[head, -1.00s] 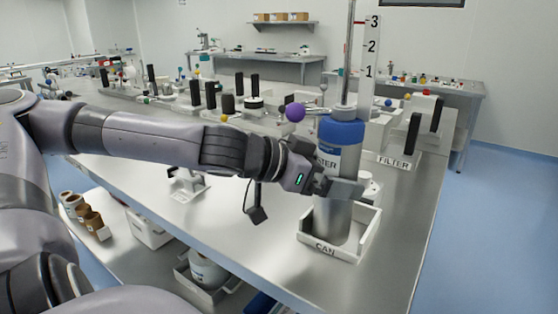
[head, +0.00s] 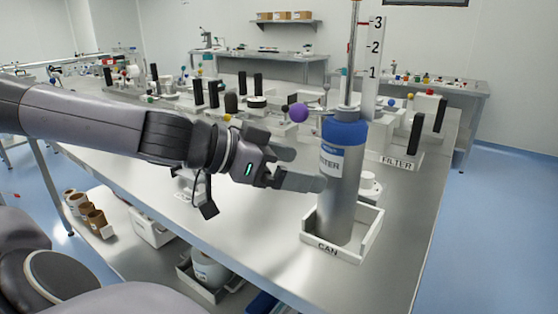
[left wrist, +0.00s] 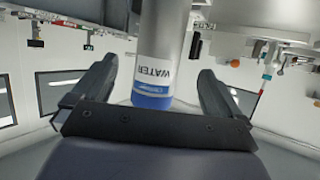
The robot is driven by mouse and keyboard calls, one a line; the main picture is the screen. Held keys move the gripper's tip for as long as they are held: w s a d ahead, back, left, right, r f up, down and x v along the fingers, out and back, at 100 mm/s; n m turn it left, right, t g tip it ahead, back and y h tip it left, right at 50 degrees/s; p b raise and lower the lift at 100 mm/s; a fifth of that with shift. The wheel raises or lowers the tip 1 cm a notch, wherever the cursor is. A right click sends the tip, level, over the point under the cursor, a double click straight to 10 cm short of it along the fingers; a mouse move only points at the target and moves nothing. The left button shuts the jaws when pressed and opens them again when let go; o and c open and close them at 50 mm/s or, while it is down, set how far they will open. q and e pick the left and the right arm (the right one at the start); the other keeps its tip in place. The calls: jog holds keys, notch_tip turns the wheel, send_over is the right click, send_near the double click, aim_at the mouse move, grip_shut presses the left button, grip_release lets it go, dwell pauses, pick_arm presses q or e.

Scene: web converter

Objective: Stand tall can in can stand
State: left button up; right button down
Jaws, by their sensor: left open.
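The tall can (head: 342,195) is grey with a blue top and a label ending in "TER". It stands upright inside the white can stand (head: 334,251), whose front is marked "CAN". My left gripper (head: 308,168) is open, just left of the can, with its fingers pointing at it. In the left wrist view the can (left wrist: 160,50) appears upside down between the spread fingers, its label reading "WATER". Whether a fingertip touches the can I cannot tell. My right gripper is not in view.
A tall scale with numbers (head: 371,60) and a metal rod (head: 351,55) rise behind the can. A purple ball (head: 299,112) is left of its top. A stand marked "FILTER" (head: 397,162) is behind right. The steel table (head: 400,215) is bare right of the can stand.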

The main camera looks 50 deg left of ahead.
pick_arm(q)
jog(key=v, duration=0.2)
jog(key=shift+s+r, duration=0.15)
jog(key=shift+s, duration=0.1)
dwell(0.6)
